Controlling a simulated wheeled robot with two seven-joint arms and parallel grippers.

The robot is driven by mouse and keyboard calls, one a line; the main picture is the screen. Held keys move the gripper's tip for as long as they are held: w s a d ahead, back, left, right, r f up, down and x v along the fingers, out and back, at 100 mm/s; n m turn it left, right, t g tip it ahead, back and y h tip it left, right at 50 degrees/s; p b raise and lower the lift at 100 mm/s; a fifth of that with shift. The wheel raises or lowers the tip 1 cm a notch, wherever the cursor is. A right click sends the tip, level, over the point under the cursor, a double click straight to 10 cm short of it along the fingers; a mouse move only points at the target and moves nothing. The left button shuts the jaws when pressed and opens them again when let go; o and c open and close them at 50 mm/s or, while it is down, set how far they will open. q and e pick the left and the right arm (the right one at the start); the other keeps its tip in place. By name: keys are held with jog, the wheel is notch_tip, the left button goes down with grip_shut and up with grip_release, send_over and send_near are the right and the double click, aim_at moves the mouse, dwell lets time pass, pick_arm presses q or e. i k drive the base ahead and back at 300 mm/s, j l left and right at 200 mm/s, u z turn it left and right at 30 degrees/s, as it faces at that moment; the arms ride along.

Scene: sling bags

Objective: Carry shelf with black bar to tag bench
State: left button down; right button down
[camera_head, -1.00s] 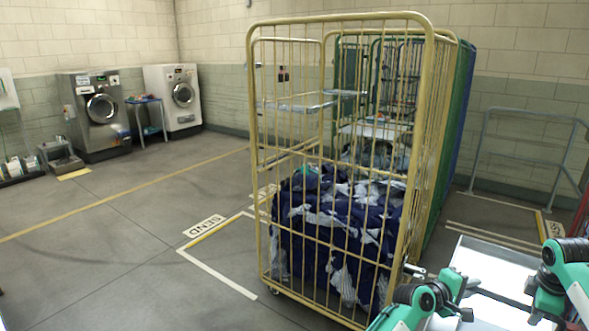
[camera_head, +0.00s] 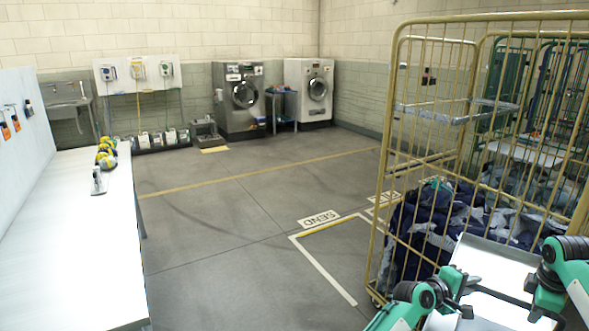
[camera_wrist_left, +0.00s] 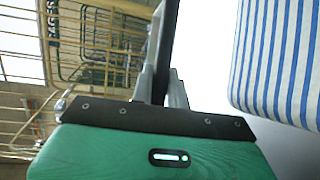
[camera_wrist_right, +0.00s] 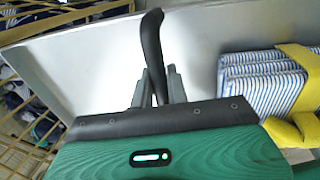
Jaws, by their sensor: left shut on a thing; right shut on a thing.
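A pale metal shelf (camera_head: 497,262) is in front of me at the lower right of the head view. Both my grippers are at its near side. In the left wrist view my left gripper (camera_wrist_left: 163,85) is shut on a black bar (camera_wrist_left: 166,40) at the shelf. In the right wrist view my right gripper (camera_wrist_right: 158,85) is shut on a black bar (camera_wrist_right: 151,40) by the shelf (camera_wrist_right: 105,60). Folded blue-and-white striped cloth (camera_wrist_right: 262,80) with a yellow strap lies on the shelf. A long white bench (camera_head: 75,235), possibly the tag bench, stands at the left.
A yellow wire cage trolley (camera_head: 392,150) with dark blue laundry (camera_head: 425,220) stands close on the right. Yellow items (camera_head: 106,155) sit on the bench. Washing machines (camera_head: 240,95) stand along the back. Open floor (camera_head: 230,240) lies between the bench and the trolley.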

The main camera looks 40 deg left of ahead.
aim_at(80, 244)
jog(key=i+l+u, duration=0.1)
jog(key=u, duration=0.35)
jog(key=i+l+u, duration=0.1)
jog(key=u, duration=0.35)
jog(key=l+u, duration=0.2)
jog(key=u, duration=0.25)
jog(key=i+l+u, duration=0.1)
jog(key=u, duration=0.35)
jog(key=l+u, duration=0.25)
jog(key=u, duration=0.2)
jog(key=i+j, duration=0.25)
jog(key=j, duration=0.15)
jog(key=i+j, duration=0.25)
jog(key=j, duration=0.15)
jog(key=i+j, duration=0.55)
jog(key=j, duration=0.3)
jog(key=i+j, duration=0.25)
jog(key=j, duration=0.15)
